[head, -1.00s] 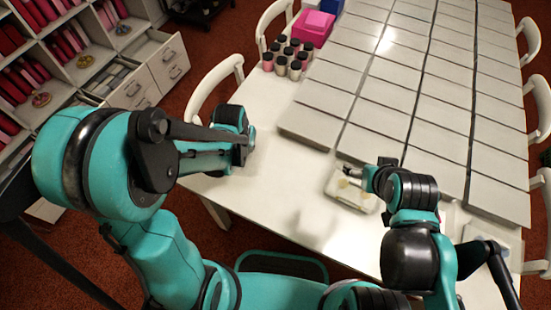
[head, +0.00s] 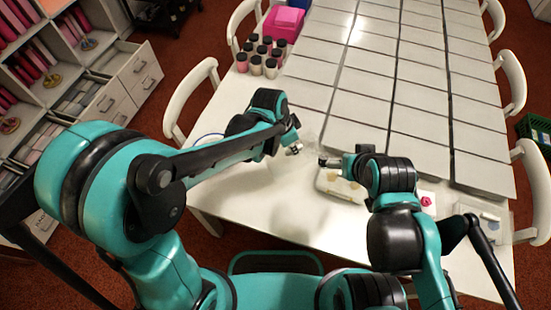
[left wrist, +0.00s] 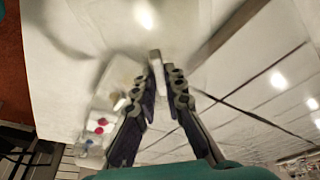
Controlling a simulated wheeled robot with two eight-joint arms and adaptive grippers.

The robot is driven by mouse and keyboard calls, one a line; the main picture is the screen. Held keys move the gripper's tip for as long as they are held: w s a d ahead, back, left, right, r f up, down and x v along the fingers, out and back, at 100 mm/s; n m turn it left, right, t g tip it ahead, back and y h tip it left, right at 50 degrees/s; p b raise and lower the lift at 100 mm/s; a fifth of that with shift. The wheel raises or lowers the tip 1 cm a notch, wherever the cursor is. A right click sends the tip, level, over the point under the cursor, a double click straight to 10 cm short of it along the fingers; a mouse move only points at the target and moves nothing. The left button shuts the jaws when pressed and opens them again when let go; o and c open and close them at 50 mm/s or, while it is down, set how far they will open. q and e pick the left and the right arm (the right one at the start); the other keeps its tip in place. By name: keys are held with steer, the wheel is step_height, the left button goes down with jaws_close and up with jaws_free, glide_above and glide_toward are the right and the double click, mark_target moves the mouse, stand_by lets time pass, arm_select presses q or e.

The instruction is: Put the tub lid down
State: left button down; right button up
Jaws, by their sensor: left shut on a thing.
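My left gripper (head: 297,138) is over the near part of the table, left of the tub. It is shut on a clear, see-through lid (head: 313,127), which shows only as a faint pane beside the fingertips.
Rows of grey-white slabs (head: 357,133) cover the far table. Several dark-capped jars (head: 256,66) and a pink box (head: 284,23) stand at the back left. A pink flower-like piece (head: 427,200) lies right of the tub. The white table (head: 262,215) is bare at the near left.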

mark_target(276, 149)
arm_select(q)
steer(key=a+f, duration=0.1)
steer(key=w+a+f+b, duration=0.1)
steer(key=a, duration=0.1)
steer(key=a+f, duration=0.1)
steer(key=a, duration=0.1)
steer(key=shift+w+f, duration=0.2)
steer(key=shift+w, duration=0.05)
step_height(276, 149, down, 4)
steer(key=shift+a+f+b, duration=0.1)
steer(key=shift+b, duration=1.1)
steer(key=c, duration=2)
jaws_free()
steer(key=o, duration=0.4)
